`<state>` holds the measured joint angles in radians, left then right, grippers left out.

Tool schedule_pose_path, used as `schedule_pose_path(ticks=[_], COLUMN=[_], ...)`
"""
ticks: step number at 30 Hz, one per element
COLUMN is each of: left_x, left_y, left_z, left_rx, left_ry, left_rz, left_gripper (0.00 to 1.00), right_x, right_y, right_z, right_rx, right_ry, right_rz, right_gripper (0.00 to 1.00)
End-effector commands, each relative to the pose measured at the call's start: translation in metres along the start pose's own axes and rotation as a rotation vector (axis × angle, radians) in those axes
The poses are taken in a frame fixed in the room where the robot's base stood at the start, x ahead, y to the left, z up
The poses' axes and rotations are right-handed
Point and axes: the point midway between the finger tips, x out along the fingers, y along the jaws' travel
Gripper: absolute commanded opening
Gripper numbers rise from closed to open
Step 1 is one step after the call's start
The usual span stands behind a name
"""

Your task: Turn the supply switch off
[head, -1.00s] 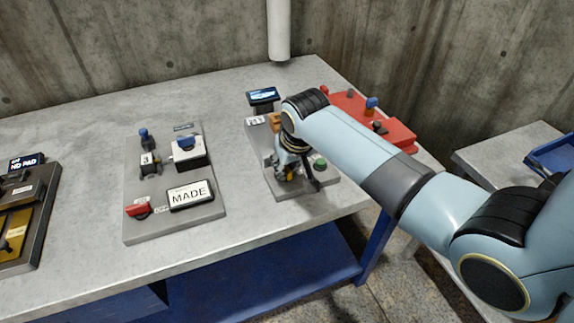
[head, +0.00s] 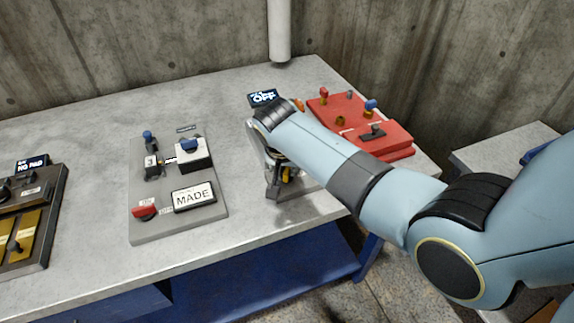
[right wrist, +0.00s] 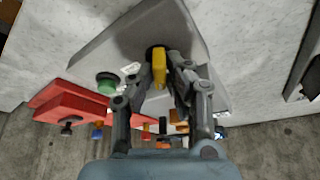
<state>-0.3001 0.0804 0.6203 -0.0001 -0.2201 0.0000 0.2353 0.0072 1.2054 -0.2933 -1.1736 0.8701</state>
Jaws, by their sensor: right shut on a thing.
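A yellow switch handle (right wrist: 158,66) stands on a grey panel (right wrist: 178,28), seen in the right wrist view. My right gripper (right wrist: 162,72) is shut on this handle, with one finger on each side. In the head view my right gripper (head: 284,178) is low over the panel, and my wrist and forearm hide most of the panel and the handle. A small display (head: 264,97) at the back of the panel reads "OFF". My left gripper is not in view.
A green button (right wrist: 107,82) sits beside the handle on the same panel. A red box with knobs (head: 390,145) stands to the right.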

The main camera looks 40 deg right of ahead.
Motion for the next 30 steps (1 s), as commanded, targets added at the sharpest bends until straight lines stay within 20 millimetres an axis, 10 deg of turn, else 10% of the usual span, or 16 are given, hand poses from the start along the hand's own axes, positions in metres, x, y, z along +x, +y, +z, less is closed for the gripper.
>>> schedule_pose_path(ticks=[30], left_x=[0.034], left_y=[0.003], left_z=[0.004], left_rx=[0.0], left_ry=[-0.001], left_rz=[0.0], left_gripper=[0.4], right_x=[0.003], right_y=[-0.002], right_z=[0.0], right_rx=[0.824], right_ry=[-0.001], right_rz=[0.342], right_gripper=[0.0])
